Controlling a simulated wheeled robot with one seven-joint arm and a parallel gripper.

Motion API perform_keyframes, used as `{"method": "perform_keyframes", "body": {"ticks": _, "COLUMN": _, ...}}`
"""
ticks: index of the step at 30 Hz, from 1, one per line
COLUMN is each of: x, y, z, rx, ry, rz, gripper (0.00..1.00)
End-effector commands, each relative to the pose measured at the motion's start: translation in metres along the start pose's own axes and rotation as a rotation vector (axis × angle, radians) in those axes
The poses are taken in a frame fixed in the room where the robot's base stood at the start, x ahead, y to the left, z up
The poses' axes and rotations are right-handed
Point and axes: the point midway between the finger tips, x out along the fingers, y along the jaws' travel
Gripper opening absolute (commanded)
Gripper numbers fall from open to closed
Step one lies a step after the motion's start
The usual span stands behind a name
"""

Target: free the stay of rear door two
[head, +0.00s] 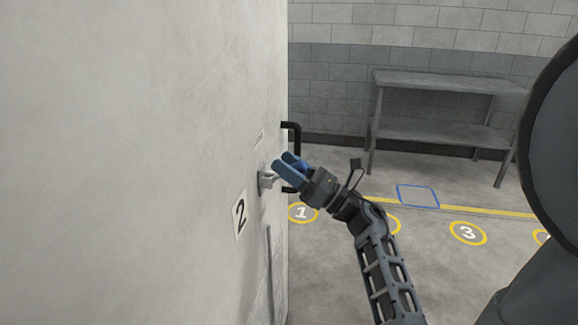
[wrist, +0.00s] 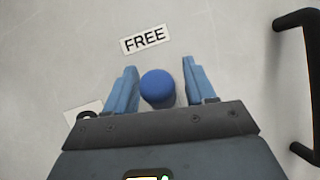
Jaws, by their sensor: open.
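A pale door panel (head: 130,160) with a "2" label (head: 240,214) fills the left of the head view. A small grey fitting (head: 265,181) sticks out from it near its far edge. My gripper (head: 283,160) is open, with its blue fingers close to the panel by this fitting. In the wrist view, a round blue knob (wrist: 157,87) lies between the two spread fingers, with a gap on each side. A "FREE" label (wrist: 145,39) is on the panel above the knob. A second label (wrist: 82,112) at the lower left is partly hidden by my gripper.
A black bar handle (wrist: 308,85) stands right of the knob, and shows behind my gripper in the head view (head: 297,140). A grey bench (head: 445,85) stands by the back wall. The floor with yellow numbered circles (head: 467,233) is clear.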

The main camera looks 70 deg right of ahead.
Motion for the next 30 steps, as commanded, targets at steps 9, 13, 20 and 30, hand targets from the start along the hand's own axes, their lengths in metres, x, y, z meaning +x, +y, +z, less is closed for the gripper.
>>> {"method": "perform_keyframes", "body": {"ticks": 9, "x": -0.036, "y": -0.001, "z": -0.004, "rx": 0.001, "ry": 0.002, "rz": -0.003, "gripper": 0.55}}
{"method": "perform_keyframes", "body": {"ticks": 13, "x": -0.057, "y": -0.001, "z": -0.003, "rx": 0.0, "ry": 0.001, "rz": -0.002, "gripper": 0.55}}
{"method": "perform_keyframes", "body": {"ticks": 20, "x": -0.077, "y": 0.0, "z": -0.001, "rx": 0.0, "ry": 0.0, "rz": -0.001, "gripper": 0.55}}
{"method": "perform_keyframes", "body": {"ticks": 30, "x": -0.078, "y": 0.0, "z": 0.0, "rx": 0.0, "ry": 0.0, "rz": 0.0, "gripper": 0.55}}
